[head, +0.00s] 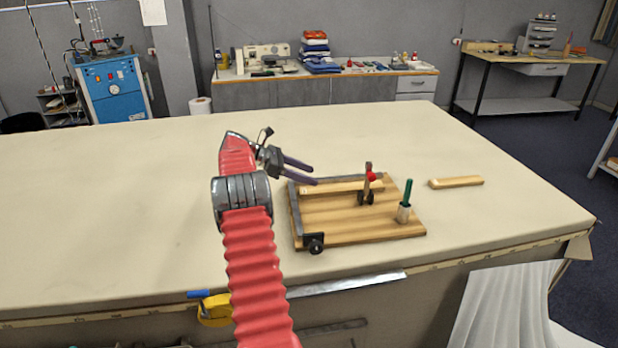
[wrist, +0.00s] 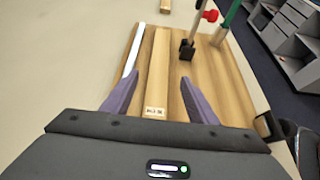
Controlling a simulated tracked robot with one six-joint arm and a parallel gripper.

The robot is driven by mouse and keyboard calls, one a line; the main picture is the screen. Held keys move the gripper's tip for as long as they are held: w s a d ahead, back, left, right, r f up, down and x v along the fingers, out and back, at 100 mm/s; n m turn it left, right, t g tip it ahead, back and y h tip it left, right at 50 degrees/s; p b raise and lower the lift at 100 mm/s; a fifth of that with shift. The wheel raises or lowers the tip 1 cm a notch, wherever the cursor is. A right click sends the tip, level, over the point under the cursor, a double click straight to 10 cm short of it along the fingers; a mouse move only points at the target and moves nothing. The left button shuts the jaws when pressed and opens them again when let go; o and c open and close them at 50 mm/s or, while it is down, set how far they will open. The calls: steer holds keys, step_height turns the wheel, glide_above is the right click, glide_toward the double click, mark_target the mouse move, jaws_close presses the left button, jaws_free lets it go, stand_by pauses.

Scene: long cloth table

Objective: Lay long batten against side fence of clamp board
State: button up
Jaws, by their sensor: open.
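The long batten (head: 342,188) is a pale wooden strip lying flat on the wooden clamp board (head: 345,223). In the wrist view the batten (wrist: 158,70) runs away from me, with a small printed label on its near end. The grey side fence (wrist: 131,52) runs along its left, with a narrow strip of bare board between them. My gripper (head: 315,175) is at the board's back left corner in the head view. In the wrist view my gripper (wrist: 154,78) is open, its purple fingers on either side of the batten's near part, apart from it.
A red-knobbed toggle clamp (head: 368,180) stands near the batten's far end. A green-handled tool in a holder (head: 404,209) stands at the board's right. A black clamp (head: 314,243) sits at the front left corner. A shorter batten (head: 456,182) lies on the cloth table (head: 120,220).

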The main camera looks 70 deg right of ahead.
stand_by(0.6)
steer(key=shift+w, duration=0.1)
